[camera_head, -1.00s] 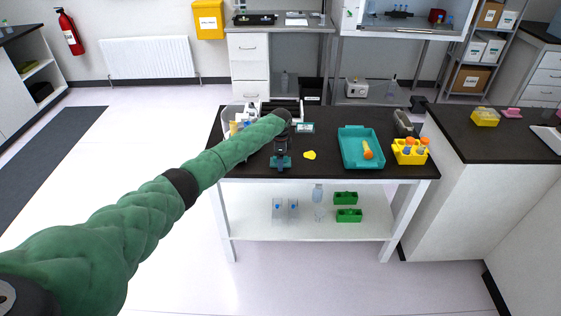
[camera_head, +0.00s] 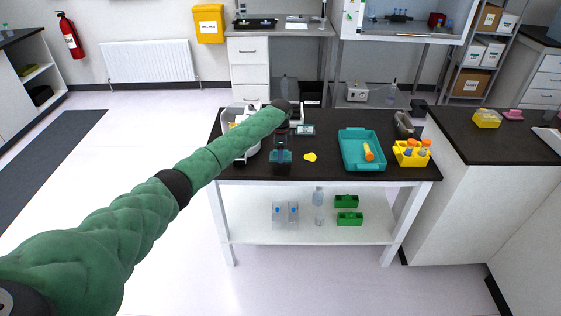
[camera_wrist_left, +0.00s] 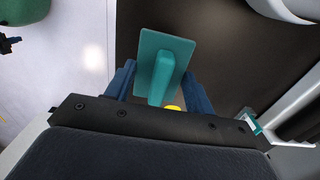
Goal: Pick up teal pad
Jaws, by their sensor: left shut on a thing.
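The teal pad (camera_head: 280,157) is at the front left of the dark-topped table, at the end of my left arm. In the left wrist view the pad (camera_wrist_left: 167,52) is a flat teal rectangle with a narrower teal part between the fingers. My left gripper (camera_head: 281,148) points down and is shut on the teal pad; its blue fingers (camera_wrist_left: 158,76) flank it. Whether the pad touches the tabletop is hard to tell. My right gripper is not in view.
A yellow piece (camera_head: 310,157) lies just right of the pad. A teal tray (camera_head: 346,157) holds an orange item (camera_head: 369,152). A yellow rack (camera_head: 411,157) with tubes stands at the right. White equipment (camera_head: 240,117) stands behind my arm. Bare tabletop lies before the tray.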

